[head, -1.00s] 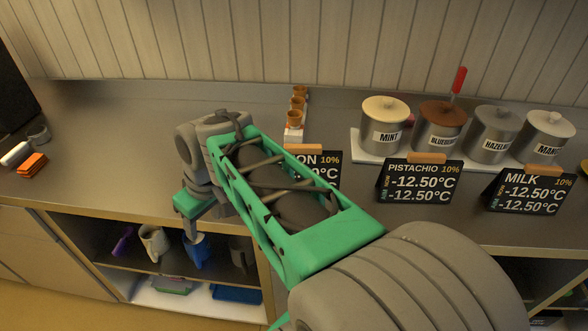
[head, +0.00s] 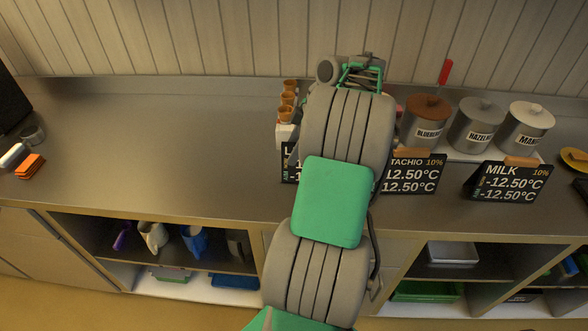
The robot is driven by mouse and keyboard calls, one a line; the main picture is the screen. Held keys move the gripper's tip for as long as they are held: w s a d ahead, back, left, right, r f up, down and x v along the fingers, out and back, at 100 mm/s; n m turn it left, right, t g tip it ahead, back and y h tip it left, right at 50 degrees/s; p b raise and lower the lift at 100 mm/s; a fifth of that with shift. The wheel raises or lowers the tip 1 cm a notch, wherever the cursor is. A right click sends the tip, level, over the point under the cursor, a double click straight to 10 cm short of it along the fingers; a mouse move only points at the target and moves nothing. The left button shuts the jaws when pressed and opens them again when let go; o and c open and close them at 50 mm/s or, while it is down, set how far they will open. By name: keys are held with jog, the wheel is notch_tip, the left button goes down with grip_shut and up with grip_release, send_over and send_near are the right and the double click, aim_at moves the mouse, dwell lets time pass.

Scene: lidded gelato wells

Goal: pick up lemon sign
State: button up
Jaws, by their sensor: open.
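The lemon sign (head: 289,163) is a small black board standing on the steel counter, left of the pistachio sign (head: 418,173). Only its left edge with an "L" shows; my arm covers the rest. My arm reaches across the counter, and its far end shows near the back wall, above and behind the signs. My gripper's fingers are hidden behind the arm, so their distance from the lemon sign cannot be seen.
Lidded pots, blueberry (head: 424,122), hazelnut (head: 475,124) and another (head: 524,126), stand behind the pistachio and milk (head: 503,181) signs. Cones (head: 288,100) in a holder stand behind the lemon sign. The counter (head: 160,150) left of it is largely clear.

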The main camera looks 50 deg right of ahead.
jog(key=x, duration=0.3)
jog(key=shift+f, duration=0.15)
grip_shut()
dwell(0.4)
dwell(0.8)
